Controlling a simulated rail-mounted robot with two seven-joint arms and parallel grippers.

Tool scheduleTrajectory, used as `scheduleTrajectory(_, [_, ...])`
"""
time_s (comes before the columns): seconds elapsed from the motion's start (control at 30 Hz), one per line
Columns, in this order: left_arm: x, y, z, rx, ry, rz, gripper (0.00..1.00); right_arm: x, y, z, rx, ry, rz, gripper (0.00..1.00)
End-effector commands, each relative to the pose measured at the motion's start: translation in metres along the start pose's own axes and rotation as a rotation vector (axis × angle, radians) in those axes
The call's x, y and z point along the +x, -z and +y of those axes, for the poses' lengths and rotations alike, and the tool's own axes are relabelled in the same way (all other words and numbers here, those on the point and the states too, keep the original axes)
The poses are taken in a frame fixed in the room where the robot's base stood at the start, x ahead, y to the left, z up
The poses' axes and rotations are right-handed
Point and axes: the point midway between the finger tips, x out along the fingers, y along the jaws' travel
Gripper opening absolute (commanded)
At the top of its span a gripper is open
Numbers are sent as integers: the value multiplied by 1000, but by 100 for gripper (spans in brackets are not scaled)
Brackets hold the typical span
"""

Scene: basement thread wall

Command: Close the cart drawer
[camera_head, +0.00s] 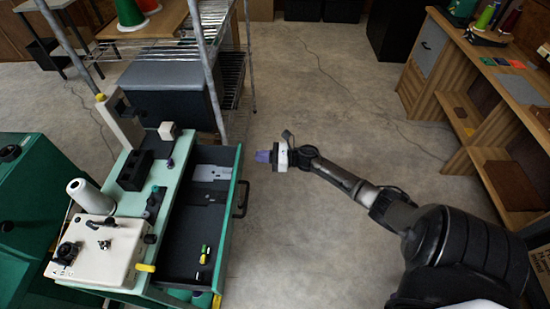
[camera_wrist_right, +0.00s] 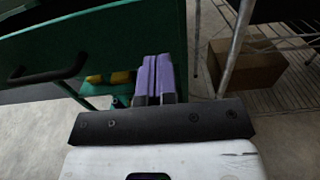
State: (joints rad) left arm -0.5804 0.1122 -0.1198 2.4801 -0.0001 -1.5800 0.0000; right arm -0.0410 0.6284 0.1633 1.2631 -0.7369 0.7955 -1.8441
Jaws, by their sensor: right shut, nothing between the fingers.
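The cart drawer (camera_head: 204,215) is pulled out to the right of the green cart (camera_head: 133,205). Its dark inside shows, with a few small yellow and dark items near its front end. A dark handle (camera_head: 241,198) is on the drawer's right-hand face; it also shows at the left of the right wrist view (camera_wrist_right: 50,68). My right gripper (camera_head: 264,156), with purple fingers, is shut and empty. It is to the right of the drawer face, apart from the handle in the head view. The fingers also show in the right wrist view (camera_wrist_right: 157,78). My left gripper is not in view.
A sewing-type machine (camera_head: 97,250) and a white cone (camera_head: 90,196) stand on the cart top. A wire shelf rack (camera_head: 222,85) is behind the drawer. A wooden bench (camera_head: 500,85) stands at the right. The floor (camera_head: 310,90) between is clear.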

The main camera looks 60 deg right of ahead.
Motion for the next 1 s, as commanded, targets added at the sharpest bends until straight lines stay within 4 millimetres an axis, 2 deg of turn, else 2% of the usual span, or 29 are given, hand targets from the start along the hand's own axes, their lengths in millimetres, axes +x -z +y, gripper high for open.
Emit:
scheduleTrajectory(0.1, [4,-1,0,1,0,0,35,18,1,0,-1,0,-1,0])
scheduleTrajectory(0.3, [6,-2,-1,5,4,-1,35,36,1,0,1,1,0,0])
scheduleTrajectory(0.87, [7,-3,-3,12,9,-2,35,43,0,1,2,0,1,0])
scheduleTrajectory(1.0, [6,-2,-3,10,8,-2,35,50,0,8,2,0,-1,0])
